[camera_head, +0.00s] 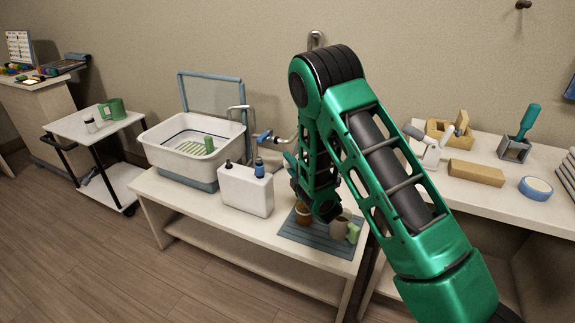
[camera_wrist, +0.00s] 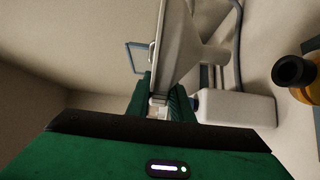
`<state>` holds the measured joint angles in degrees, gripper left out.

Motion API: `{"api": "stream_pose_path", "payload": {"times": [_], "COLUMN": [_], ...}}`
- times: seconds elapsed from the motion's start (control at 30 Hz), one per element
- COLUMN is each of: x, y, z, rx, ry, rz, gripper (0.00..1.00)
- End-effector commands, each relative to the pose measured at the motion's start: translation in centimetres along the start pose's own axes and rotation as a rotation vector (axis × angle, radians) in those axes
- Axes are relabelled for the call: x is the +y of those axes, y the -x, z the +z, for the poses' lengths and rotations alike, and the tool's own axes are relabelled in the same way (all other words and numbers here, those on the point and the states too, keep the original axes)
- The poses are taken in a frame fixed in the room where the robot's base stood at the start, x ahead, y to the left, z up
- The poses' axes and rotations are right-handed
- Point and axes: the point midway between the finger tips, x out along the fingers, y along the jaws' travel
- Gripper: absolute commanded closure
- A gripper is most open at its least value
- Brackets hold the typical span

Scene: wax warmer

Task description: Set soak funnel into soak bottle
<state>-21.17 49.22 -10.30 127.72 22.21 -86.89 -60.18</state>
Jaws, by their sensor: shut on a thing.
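In the head view my gripper (camera_head: 291,168) is left of my hanging forearm, above the low table. An amber bottle with an open black neck (camera_wrist: 295,75) is at the right of the wrist view, apart from the gripper. It appears to be the brown vessel (camera_head: 302,212) on the table mat. Neither view confirms that it is the soak bottle.
A white two-necked canister (camera_head: 246,191) stands left of the mat (camera_head: 298,234). A white tub (camera_head: 160,155) with a tap above is further left. A beige cup (camera_head: 338,228) and a green block (camera_head: 353,233) crowd the mat's right side.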

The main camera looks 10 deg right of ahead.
Motion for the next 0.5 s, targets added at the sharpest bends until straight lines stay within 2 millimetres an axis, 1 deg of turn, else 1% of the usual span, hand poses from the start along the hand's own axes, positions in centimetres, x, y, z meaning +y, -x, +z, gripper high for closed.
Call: {"api": "stream_pose_path", "payload": {"times": [0.27, 0.5], "x": [-0.1, -1.3], "y": [0.2, 0.2], "z": [-0.1, 0.0], "rx": [0.0, 0.0], "ry": [0.001, 0.001], "rz": [-0.001, -0.003], "gripper": [1.0, 1.0]}}
